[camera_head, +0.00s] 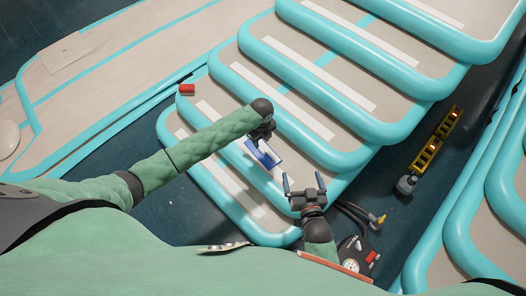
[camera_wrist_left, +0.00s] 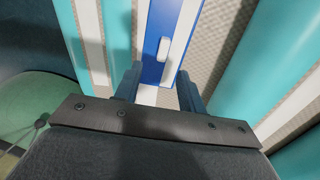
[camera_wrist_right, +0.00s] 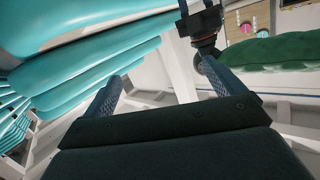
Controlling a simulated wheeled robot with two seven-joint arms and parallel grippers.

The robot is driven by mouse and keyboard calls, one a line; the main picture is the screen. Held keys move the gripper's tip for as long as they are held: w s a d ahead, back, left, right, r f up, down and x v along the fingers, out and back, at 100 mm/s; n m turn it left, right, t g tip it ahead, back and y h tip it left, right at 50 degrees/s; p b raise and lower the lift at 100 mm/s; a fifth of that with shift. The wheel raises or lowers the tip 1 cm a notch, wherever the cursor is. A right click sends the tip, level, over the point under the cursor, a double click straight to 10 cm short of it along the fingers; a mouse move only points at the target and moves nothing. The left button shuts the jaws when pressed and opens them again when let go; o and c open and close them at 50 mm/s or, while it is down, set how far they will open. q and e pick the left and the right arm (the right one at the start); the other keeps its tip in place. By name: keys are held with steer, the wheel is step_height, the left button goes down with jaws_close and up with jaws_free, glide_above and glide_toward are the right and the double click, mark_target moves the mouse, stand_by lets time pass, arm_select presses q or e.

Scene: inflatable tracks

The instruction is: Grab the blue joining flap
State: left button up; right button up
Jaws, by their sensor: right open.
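The blue joining flap (camera_head: 264,153), with a white strip, lies on the lower steps of the inflatable track in the head view. In the left wrist view the blue flap (camera_wrist_left: 154,50) shows a small white tab and stands just beyond my left fingertips. My right gripper (camera_head: 303,185) is open and empty, to the right of and below the flap. It also shows in the right wrist view (camera_wrist_right: 160,78).
Teal-edged inflatable steps (camera_head: 300,95) surround the flap. A yellow rack (camera_head: 436,143) stands on the dark floor to the right. Hoses and a dark device (camera_head: 357,256) lie near my right gripper.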

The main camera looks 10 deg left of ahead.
mark_target(262, 148)
arm_select(q)
step_height(262, 148, down, 3)
steer(key=shift+r, duration=0.15)
steer(key=f, duration=0.1)
steer(key=f+b, duration=0.1)
steer(key=f, duration=0.2)
steer(key=shift+w+f+b, duration=0.3)
steer(key=shift+f+b, duration=0.05)
steer(key=shift+f, duration=0.05)
jaws_close()
arm_select(e)
step_height(262, 148, up, 19)
steer(key=w+t+y, duration=0.1)
steer(key=w+t, duration=0.1)
steer(key=t, duration=0.4)
steer(key=shift+d+t, duration=0.3)
steer(key=shift+t, duration=0.1)
